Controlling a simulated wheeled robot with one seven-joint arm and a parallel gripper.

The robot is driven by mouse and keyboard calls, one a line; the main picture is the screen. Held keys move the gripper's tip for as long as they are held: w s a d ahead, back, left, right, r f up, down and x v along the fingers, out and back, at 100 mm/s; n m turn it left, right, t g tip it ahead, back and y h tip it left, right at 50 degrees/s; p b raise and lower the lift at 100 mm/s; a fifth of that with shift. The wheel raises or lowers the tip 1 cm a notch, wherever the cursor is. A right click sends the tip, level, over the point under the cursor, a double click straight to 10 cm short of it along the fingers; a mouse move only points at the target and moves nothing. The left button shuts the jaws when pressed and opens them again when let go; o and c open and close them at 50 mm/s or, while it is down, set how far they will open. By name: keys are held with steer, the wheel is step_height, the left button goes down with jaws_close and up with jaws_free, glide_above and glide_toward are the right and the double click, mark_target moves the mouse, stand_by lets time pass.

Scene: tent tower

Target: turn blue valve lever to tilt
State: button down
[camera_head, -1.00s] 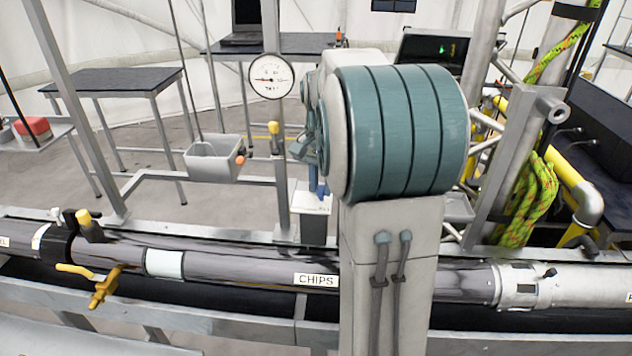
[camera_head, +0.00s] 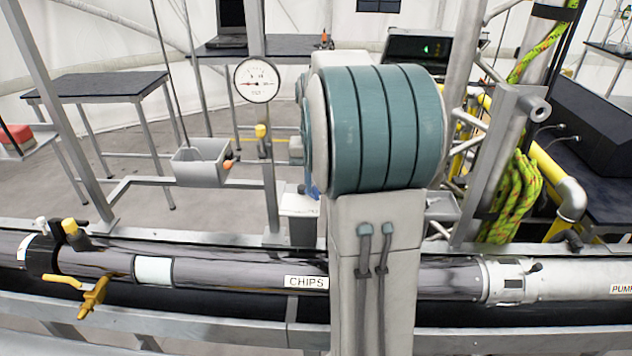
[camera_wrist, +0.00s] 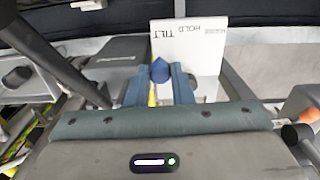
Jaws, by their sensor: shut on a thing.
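The blue valve lever (camera_wrist: 160,70) shows in the wrist view as a blue rounded tip between the two blue fingers of my gripper (camera_wrist: 160,80). My gripper is shut on it. Behind it is a white panel (camera_wrist: 198,47) printed with HOLD and TILT; the TILT word is nearer the lever. In the head view my large arm link hides most of the gripper and lever. A small bit of blue shows at the link's left edge, above the white valve box (camera_head: 300,206). The lever's exact angle cannot be told.
A grey pipe (camera_head: 215,279) labelled CHIPS runs across the front, with a yellow-handled valve (camera_head: 94,296) at left. A pressure gauge (camera_head: 257,80) stands on a post beside my arm. A grey bin (camera_head: 202,163) hangs at left. A yellow-green rope (camera_head: 512,200) hangs at right.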

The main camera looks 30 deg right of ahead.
steer(key=c, duration=1.3)
jaws_free()
step_height(320, 180, up, 14)
steer(key=shift+f, duration=0.1)
